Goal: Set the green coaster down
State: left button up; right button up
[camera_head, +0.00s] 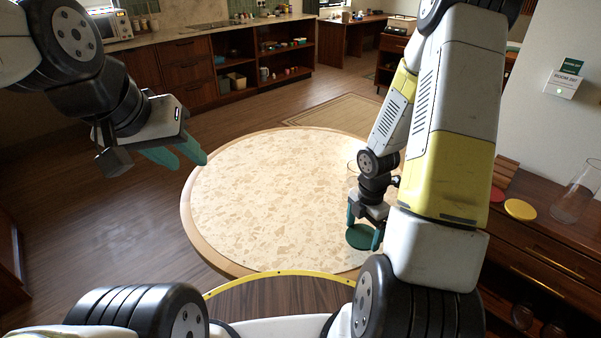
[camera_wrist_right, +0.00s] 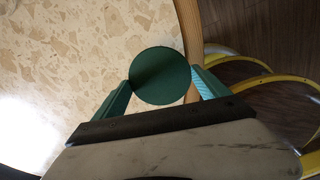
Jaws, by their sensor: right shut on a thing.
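The green coaster (camera_head: 360,237) is a round flat disc near the right front edge of the round table (camera_head: 270,190). In the right wrist view the coaster (camera_wrist_right: 160,76) sits between the teal fingertips, one at each side of its rim. My right gripper (camera_head: 364,228) is shut on the coaster and points down at the table. I cannot tell whether the coaster touches the table top. My left gripper (camera_head: 180,157) is empty, over the floor and the table's left edge, and its teal fingers look apart.
On the right sideboard are a yellow coaster (camera_head: 520,209), a red coaster (camera_head: 497,195) and a glass carafe (camera_head: 575,195). The table's middle and left are clear.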

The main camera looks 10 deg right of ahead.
send_over(326, 218)
jog(key=shift+f, duration=2.5)
jog(key=shift+f, duration=0.1)
jog(key=o, duration=1.2)
notch_tip(326, 218, up, 20)
jog(key=s+m+t, duration=0.1)
jog(key=s+m, duration=0.1)
jog(key=m, duration=0.1)
jog(key=s+a+r+m+t+y, duration=0.2)
jog(key=s+r+m+t, duration=0.3)
jog(key=s+r+m, duration=1.4)
jog(key=s+r, duration=0.1)
jog(key=s, duration=0.2)
jog(key=shift+s+m, duration=0.25)
jog(key=shift+m, duration=0.05)
